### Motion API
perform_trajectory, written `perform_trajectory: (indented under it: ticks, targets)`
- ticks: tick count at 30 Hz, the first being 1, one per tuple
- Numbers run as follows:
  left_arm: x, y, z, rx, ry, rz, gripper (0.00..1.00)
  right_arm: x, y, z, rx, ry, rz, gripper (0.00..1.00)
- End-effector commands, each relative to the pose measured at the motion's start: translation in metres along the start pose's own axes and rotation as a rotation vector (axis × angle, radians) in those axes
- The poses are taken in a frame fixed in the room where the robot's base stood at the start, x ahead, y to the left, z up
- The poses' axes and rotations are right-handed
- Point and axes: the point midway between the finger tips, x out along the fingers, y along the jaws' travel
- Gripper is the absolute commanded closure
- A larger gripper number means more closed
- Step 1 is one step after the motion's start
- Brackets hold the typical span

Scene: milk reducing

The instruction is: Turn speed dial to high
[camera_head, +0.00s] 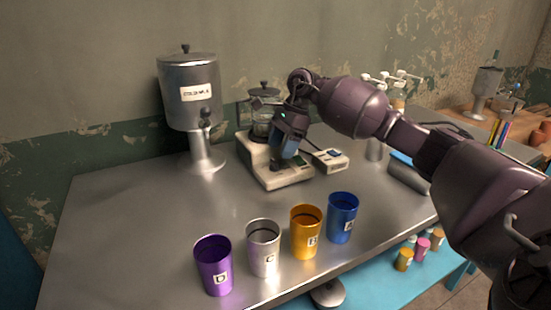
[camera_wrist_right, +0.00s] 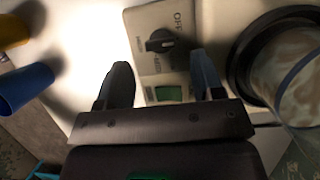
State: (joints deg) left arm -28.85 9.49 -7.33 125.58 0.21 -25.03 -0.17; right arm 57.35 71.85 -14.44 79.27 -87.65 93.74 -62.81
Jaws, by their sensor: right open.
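The speed dial (camera_wrist_right: 160,41) is a dark round knob on a light panel marked OFF, in the right wrist view. A small green display (camera_wrist_right: 168,93) sits below it on the same panel. The dial belongs to the cream machine (camera_head: 268,176) with a glass jar (camera_head: 262,117), in the head view. My right gripper (camera_wrist_right: 161,75) is open, its two dark fingers apart, with the dial between and beyond the fingertips; I see no contact. In the head view my right gripper (camera_head: 283,160) is over the machine's front and partly covers its controls. My left gripper is not in view.
A steel dispenser (camera_head: 188,95) stands left of the machine. Purple (camera_head: 214,265), silver (camera_head: 263,248), orange (camera_head: 305,232) and blue (camera_head: 342,218) cups line the front of the metal table (camera_head: 120,215). A small box (camera_head: 331,161) sits right of the machine. The table's left part is clear.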

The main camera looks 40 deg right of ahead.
Motion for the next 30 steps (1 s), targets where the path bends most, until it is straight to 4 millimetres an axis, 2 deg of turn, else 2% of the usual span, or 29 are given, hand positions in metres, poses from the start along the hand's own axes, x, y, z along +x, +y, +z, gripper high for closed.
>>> perform_trajectory:
  ticks: [3, 7, 20, 27, 30]
  targets:
    - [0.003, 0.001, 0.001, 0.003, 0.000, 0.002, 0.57, 0.019, 0.000, -0.001, 0.000, 0.000, 0.003, 0.38]
    - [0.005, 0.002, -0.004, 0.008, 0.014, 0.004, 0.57, 0.030, 0.000, 0.000, -0.001, 0.000, 0.002, 0.38]
    - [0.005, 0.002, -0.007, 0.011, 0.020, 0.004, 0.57, 0.036, 0.000, 0.000, -0.001, 0.000, -0.001, 0.38]
    - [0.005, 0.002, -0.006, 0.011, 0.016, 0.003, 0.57, 0.036, 0.000, 0.000, 0.000, 0.000, -0.001, 0.75]
    - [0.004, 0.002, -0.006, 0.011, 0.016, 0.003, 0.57, 0.036, 0.000, 0.000, 0.000, 0.000, -0.001, 0.88]
